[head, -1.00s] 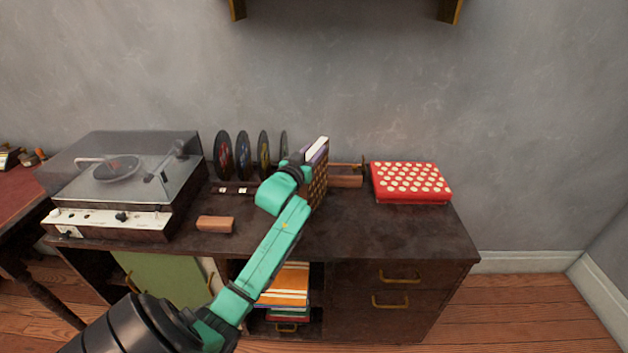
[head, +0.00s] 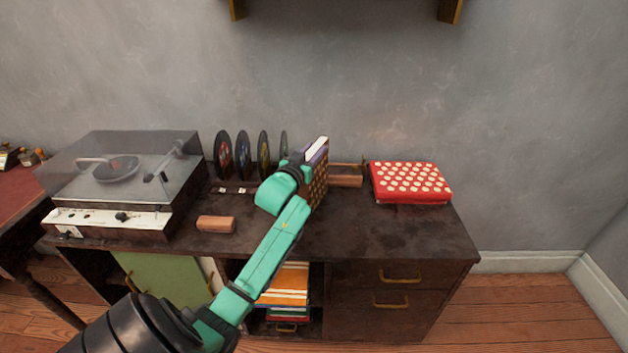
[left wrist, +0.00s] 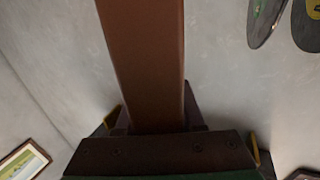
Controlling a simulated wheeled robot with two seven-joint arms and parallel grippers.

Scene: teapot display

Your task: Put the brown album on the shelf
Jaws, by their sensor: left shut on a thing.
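The brown album (head: 319,187) stands upright on edge at the middle back of the cabinet top in the head view, its patterned face showing. Purple and white items (head: 317,150) show at its top edge. My left gripper (head: 295,160) is at the album's left side; its fingers are mostly hidden there by my own arm. In the left wrist view, my left gripper (left wrist: 157,125) is shut on the album (left wrist: 148,60), whose long brown edge runs away from the jaws. My right gripper is not in view.
A record player (head: 120,185) with a clear lid stands at left. Several black records (head: 243,155) stand upright behind a small brown block (head: 215,224). A wooden rack (head: 346,181) and a red dotted box (head: 410,182) are to the right. The cabinet top's front right is clear.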

